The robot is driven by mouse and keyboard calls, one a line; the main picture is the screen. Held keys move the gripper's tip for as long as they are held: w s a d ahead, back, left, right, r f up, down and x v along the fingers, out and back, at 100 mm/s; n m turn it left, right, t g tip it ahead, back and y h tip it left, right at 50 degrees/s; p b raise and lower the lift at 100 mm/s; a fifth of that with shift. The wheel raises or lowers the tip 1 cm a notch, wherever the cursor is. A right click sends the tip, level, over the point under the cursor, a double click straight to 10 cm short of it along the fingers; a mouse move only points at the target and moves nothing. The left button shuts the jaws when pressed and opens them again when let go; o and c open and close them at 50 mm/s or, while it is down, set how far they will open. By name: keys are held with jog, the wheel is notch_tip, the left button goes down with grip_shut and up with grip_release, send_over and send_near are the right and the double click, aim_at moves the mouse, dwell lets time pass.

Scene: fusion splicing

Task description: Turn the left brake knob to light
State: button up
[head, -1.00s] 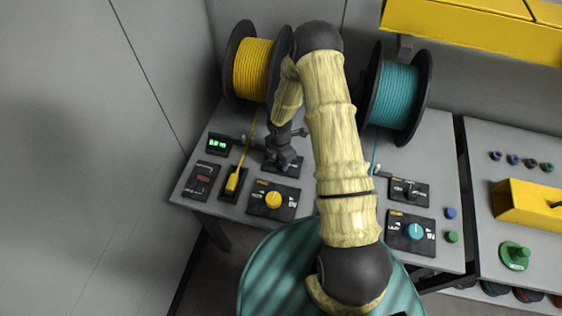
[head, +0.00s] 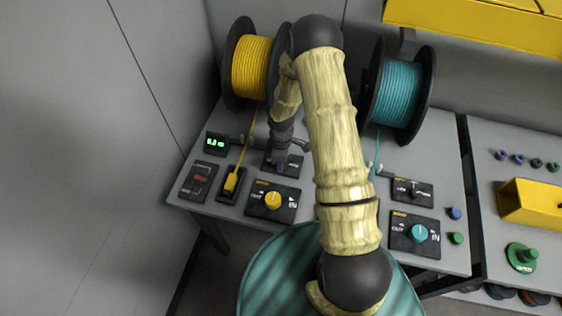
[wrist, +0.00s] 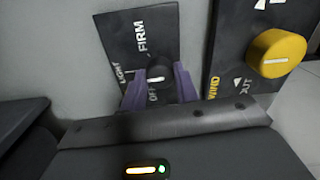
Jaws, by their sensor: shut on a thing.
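The left brake knob (wrist: 160,74) is black with a short white mark, on a dark panel (wrist: 120,40) lettered FIRM, LIGHT and OFF. In the wrist view the purple fingers of my gripper (wrist: 160,84) stand on both sides of the knob and are shut on it. The white mark is on the lower left part of the knob, near LIGHT and OFF; which one it points to I cannot tell. In the head view my gripper (head: 281,158) is down at the brake panel (head: 296,170) and hides the knob.
A yellow winding knob (head: 273,201) sits on the panel just in front; it also shows at the right of the wrist view (wrist: 277,53). A yellow fibre spool (head: 250,66) stands behind. A teal spool (head: 402,88) and a second brake panel (head: 405,190) are to the right.

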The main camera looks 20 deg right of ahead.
jog(key=shift+w+a+m, duration=0.1)
jog(key=shift+m, duration=0.3)
jog(key=o, duration=1)
jog(key=shift+r, duration=0.1)
jog(key=r+b, duration=0.1)
jog(key=r, duration=1.6)
jog(key=shift+w+r+b, duration=0.1)
jog(key=shift+w+b, duration=0.1)
jog(key=shift+b, duration=0.15)
